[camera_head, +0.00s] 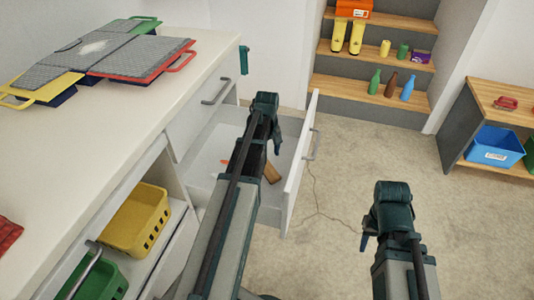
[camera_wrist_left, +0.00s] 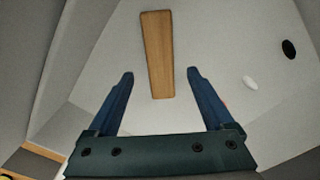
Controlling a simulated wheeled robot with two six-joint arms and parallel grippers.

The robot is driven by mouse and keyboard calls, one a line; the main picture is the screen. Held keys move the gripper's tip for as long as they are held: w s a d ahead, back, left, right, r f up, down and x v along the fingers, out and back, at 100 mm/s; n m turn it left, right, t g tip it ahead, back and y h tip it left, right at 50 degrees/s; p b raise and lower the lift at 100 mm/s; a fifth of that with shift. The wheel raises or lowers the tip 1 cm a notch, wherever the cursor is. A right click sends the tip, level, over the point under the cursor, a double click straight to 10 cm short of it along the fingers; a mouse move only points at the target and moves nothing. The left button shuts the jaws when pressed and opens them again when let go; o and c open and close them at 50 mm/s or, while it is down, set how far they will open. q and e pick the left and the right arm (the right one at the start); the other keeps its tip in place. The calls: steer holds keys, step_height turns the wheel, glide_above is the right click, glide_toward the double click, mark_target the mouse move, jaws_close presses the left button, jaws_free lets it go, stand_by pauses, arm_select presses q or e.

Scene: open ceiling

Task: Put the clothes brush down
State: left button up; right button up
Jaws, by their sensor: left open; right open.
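The clothes brush, seen as a plain brown wooden bar (camera_head: 271,173), lies in the open drawer (camera_head: 296,172) of the white counter. It also shows in the left wrist view (camera_wrist_left: 157,50), its near end between the fingertips in the picture. My left gripper (camera_head: 277,143) is over the drawer, fingers pointing down. The left wrist view shows its fingers (camera_wrist_left: 160,74) spread, with a gap on both sides of the brush. My right gripper (camera_head: 368,240) is out over the floor, away from the drawer, and open. My left arm hides part of the drawer.
A black oval thing (camera_wrist_left: 289,49) and a white one (camera_wrist_left: 250,82) lie in the drawer. Folding crates (camera_head: 95,50) lie on the counter (camera_head: 125,105). A yellow basket (camera_head: 137,219) sits below it. Shelves (camera_head: 370,52) stand behind. Floor at right is clear.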

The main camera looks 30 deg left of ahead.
mark_target(267, 166)
arm_select(q)
step_height(267, 166, up, 6)
steer(key=p, duration=0.5)
steer(key=shift+r, duration=0.2)
arm_select(e)
step_height(267, 166, up, 6)
steer(key=shift+r, duration=0.15)
steer(key=shift+a, duration=0.1)
